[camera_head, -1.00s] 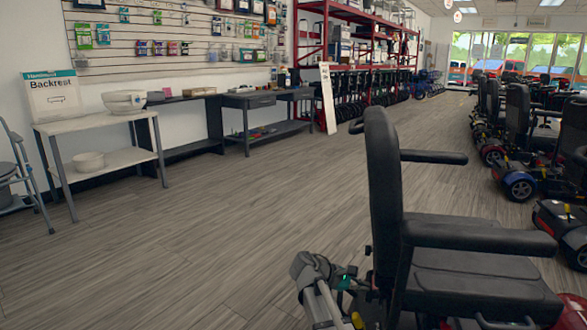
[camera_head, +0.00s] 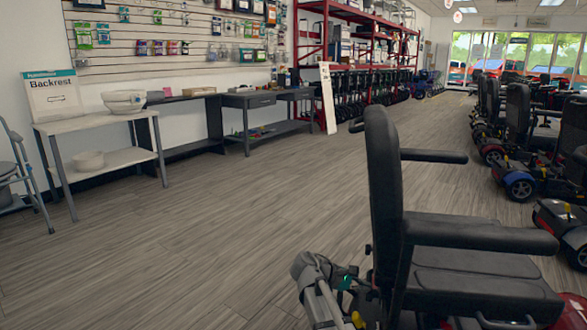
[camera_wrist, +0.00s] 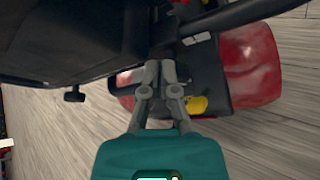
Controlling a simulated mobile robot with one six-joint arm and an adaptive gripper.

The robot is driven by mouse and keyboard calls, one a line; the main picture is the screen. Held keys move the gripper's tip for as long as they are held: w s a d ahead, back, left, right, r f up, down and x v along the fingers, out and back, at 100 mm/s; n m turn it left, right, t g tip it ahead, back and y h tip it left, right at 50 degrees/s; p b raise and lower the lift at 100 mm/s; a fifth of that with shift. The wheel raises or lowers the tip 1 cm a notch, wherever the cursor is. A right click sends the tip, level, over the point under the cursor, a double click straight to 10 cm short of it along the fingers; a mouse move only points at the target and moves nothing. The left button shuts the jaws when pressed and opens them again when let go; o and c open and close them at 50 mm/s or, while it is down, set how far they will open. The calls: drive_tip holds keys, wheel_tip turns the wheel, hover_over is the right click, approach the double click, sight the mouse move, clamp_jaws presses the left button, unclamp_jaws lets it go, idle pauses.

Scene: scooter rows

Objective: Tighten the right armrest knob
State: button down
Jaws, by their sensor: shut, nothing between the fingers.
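The black scooter seat (camera_head: 383,190) faces right in the head view, with the right armrest (camera_head: 480,235) on its near side. In the wrist view, the dark underside of the seat and its frame (camera_wrist: 60,40) fills the upper left. A small black knob (camera_wrist: 74,95) on a short stem sticks out below it, left of my gripper (camera_wrist: 160,70). I cannot tell for sure that this is the armrest knob. My gripper is shut and empty, its fingertips close to the dark frame; touching cannot be told.
The scooter's red body (camera_wrist: 250,65) and a yellow part (camera_wrist: 196,105) lie beyond my fingers. More scooters (camera_head: 520,150) stand at the right. A white table (camera_head: 95,125) and a shelf rack stand along the back wall.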

drive_tip(key=shift+f, duration=0.2)
drive_tip(key=shift+s+a+f+b, duration=0.1)
drive_tip(key=shift+s+f+b, duration=0.2)
drive_tip(key=shift+s, duration=0.1)
drive_tip(key=shift+s+a+f+b, duration=0.1)
drive_tip(key=shift+s+f+b, duration=0.05)
drive_tip(key=shift+s+b, duration=0.2)
idle(1.2)
drive_tip(key=shift+s, duration=0.1)
drive_tip(key=shift+s+r+p, duration=0.2)
drive_tip(key=shift+r+p, duration=0.1)
drive_tip(key=shift+p, duration=0.05)
drive_tip(key=shift+a, duration=0.1)
idle(0.4)
drive_tip(key=shift+w+a, duration=0.2)
drive_tip(key=shift+a, duration=0.75)
drive_tip(key=shift+w+a, duration=0.25)
drive_tip(key=shift+a, duration=0.75)
drive_tip(key=shift+w+a, duration=0.2)
drive_tip(key=shift+a, duration=0.75)
